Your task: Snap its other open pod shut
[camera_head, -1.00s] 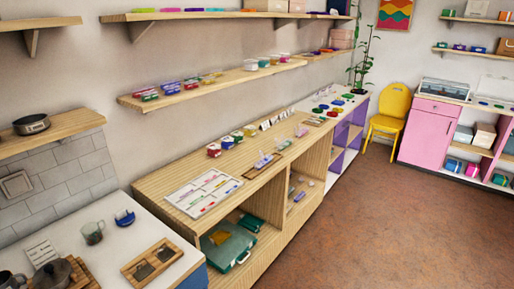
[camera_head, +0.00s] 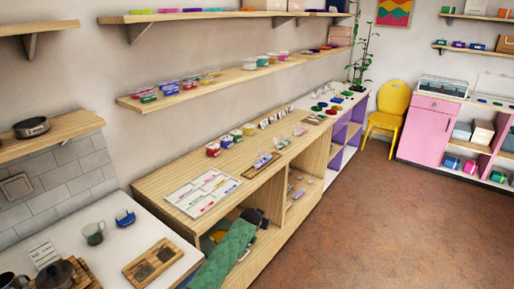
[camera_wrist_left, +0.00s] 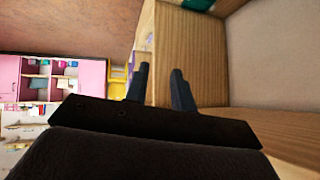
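On the long wooden counter (camera_head: 151,184), a small lilac and white piece (camera_head: 263,161) lies on a brown board. Another small pinkish piece (camera_head: 300,130) sits further back. Both are too small to tell whether they are pods, or open or shut. My left gripper (camera_head: 264,215) shows as a dark shape at the counter's open front, below the pieces and apart from them. In the left wrist view its two dark fingers (camera_wrist_left: 160,78) are spread with nothing between them, beside a wooden panel. My right gripper is in no view.
A white tray with coloured strips (camera_head: 178,199) lies at the counter's near end. Several colourful jars (camera_head: 226,142) and small white cards (camera_head: 272,121) stand along the wall. Two wall shelves (camera_head: 147,104) hang above. The brown floor (camera_head: 390,220) is clear.

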